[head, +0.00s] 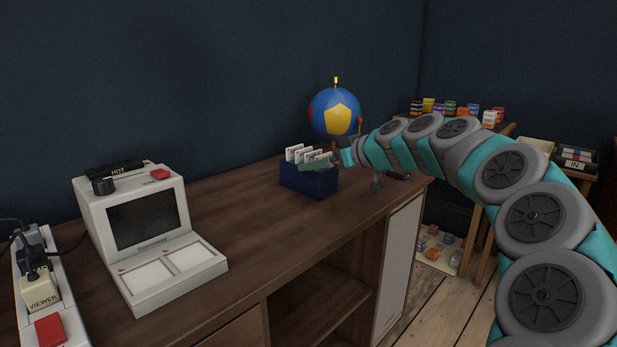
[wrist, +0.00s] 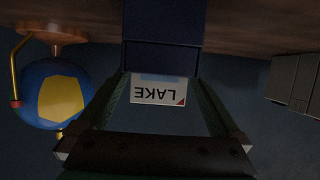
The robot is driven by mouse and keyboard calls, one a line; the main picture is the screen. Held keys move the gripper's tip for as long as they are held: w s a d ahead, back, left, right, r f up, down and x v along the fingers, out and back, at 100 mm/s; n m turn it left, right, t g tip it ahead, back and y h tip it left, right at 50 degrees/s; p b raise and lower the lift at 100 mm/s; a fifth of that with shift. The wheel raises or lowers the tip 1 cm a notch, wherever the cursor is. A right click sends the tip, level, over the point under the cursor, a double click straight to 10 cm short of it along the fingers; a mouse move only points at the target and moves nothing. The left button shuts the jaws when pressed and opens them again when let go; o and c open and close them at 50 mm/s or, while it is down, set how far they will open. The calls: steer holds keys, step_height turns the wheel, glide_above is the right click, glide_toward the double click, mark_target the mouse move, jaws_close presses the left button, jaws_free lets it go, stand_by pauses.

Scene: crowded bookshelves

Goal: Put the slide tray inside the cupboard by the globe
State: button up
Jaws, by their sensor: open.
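The slide tray (head: 310,182) is a dark blue box with several white slide cards standing in it, on the back right of the wooden desk. In the wrist view its blue wall (wrist: 162,30) is at the top, with a card marked LAKE (wrist: 158,92) seen upside down. My gripper (head: 318,164) is open at the tray, with its green fingers (wrist: 160,76) on either side of the card in the wrist view; contact cannot be told. The globe (head: 334,112), blue and yellow, stands behind the tray. A pale cupboard door (head: 399,265) is at the desk's right end.
An open shelf compartment (head: 318,308) lies left of the pale door. A white viewer machine (head: 150,235) and a power strip (head: 48,305) occupy the desk's left. A side table with coloured boxes (head: 450,108) stands behind my arm. The desk's middle is clear.

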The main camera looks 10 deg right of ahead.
steer(key=x, duration=0.4)
steer(key=shift+w+a+f, duration=0.1)
steer(key=shift+w+f, duration=0.2)
steer(key=c, duration=1.4)
steer(key=shift+o, duration=0.2)
steer(key=shift+r, duration=0.1)
